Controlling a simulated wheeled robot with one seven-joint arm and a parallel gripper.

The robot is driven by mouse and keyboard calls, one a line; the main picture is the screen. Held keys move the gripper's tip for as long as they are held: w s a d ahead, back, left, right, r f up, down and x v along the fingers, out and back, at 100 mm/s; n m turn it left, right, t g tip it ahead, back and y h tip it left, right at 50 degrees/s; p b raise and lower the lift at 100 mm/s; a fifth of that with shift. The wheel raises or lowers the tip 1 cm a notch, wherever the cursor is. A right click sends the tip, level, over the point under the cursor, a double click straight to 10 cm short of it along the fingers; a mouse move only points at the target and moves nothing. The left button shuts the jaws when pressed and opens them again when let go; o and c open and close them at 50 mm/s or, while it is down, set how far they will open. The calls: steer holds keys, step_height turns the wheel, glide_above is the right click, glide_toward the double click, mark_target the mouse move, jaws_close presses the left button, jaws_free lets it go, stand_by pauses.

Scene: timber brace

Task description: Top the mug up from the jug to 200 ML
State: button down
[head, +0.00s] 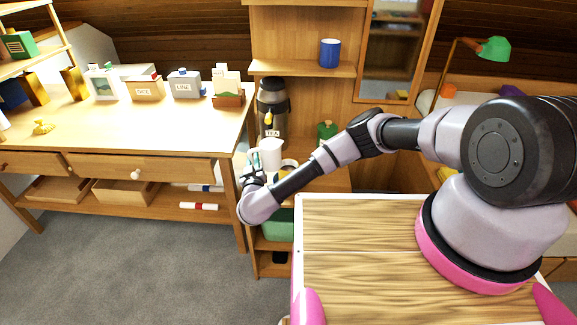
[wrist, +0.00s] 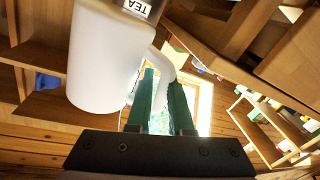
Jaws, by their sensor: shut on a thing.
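A white jug (head: 271,154) is at the shelf unit, in front of the dark tea dispenser, and looks about upright. It fills the upper left of the wrist view (wrist: 98,62). My gripper (head: 256,168) is at the jug's left side. In the wrist view its green fingers (wrist: 163,98) are shut on the jug's handle (wrist: 160,65). The jug's contents and any level marks cannot be seen. A blue mug (head: 330,53) stands on the upper shelf. A small pale object (head: 289,164) beside the jug is partly hidden by my arm, and I cannot tell what it is.
The dispenser labelled TEA (head: 273,105) stands close behind the jug. A green bottle (head: 326,131) is to its right. The desk (head: 140,127) with labelled boxes is at left, its edge near my gripper. A green bin (head: 278,225) sits below.

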mark_target(252, 153)
steer(key=shift+r, duration=1.55)
steer(key=w+d+r, duration=0.3)
steer(key=d, duration=0.4)
steer(key=w+d+r+h, duration=0.1)
steer(key=w+d+r, duration=0.15)
steer(key=d, duration=0.45)
steer(key=w+d+r, duration=0.2)
steer(key=d+r, duration=0.2)
steer(key=d, duration=0.3)
steer(key=s+d+r, duration=0.2)
steer(key=d, duration=0.5)
steer(key=s+d+r+m+h, duration=0.1)
steer(key=s+d+r, duration=0.1)
steer(key=d, duration=0.5)
steer(key=s+d+r, duration=0.2)
steer(key=d, duration=0.6)
steer(key=shift+r+m+h, duration=0.3)
